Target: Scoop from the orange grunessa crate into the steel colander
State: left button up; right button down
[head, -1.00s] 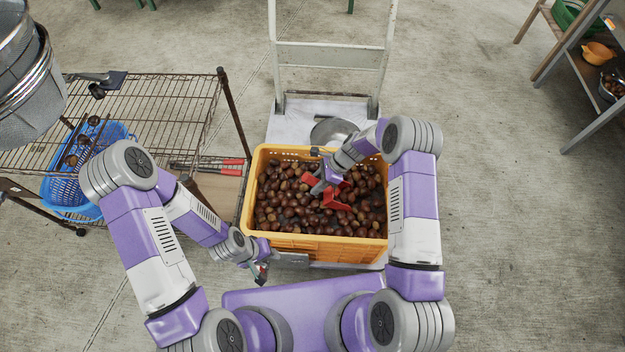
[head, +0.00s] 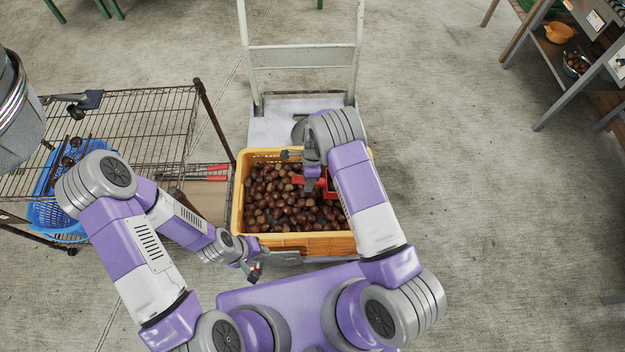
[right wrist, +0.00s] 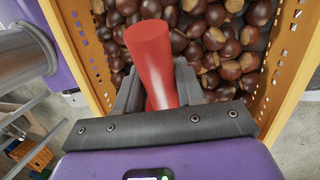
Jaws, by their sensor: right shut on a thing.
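The orange crate (head: 300,243), full of loose brown chestnuts (head: 275,205), stands on a trolley in front of me. My right gripper (head: 313,172) is over its right half, pointing down. It is shut on a red scoop (head: 328,186); in the right wrist view the red handle (right wrist: 152,60) stands between the fingers, above the chestnuts. The scoop's load is hidden.
Floor between is clear.

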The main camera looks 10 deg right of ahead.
aim_at(295, 177)
jog(key=shift+h, duration=0.8)
jog(key=a+r, duration=0.2)
jog(key=w+a+r+p, duration=0.1)
jog(key=a+r, duration=0.1)
jog(key=shift+a, duration=0.1)
jog(key=shift+a+r+h, duration=0.3)
jog(key=shift+a+r, duration=0.3)
jog(key=shift+a, duration=0.1)
jog(key=shift+d+r+y+p, duration=0.25)
jog(key=shift+r+y+p, duration=0.05)
jog(key=shift+r+p, duration=0.3)
jog(key=shift+d+r+y+p, duration=0.3)
jog(key=shift+r+p, duration=0.15)
jog(key=shift+r, duration=0.1)
jog(key=shift+s+d+r+y+p, duration=0.1)
jog(key=shift+d+r+y+p, duration=0.2)
jog(key=shift+r+y+p, duration=0.4)
jog(key=shift+s+d+r+t+y, duration=0.1)
jog(key=shift+d+r+y, duration=0.2)
jog(key=shift+r, duration=0.3)
jog(key=shift+d+r+t+y, duration=0.1)
jog(key=shift+d+r+y, duration=0.1)
jog(key=shift+r+y, duration=0.3)
jog(key=shift+s+d+r+t+y, duration=0.1)
jog(key=shift+d+r+y, duration=0.15)
jog(key=shift+r, duration=0.45)
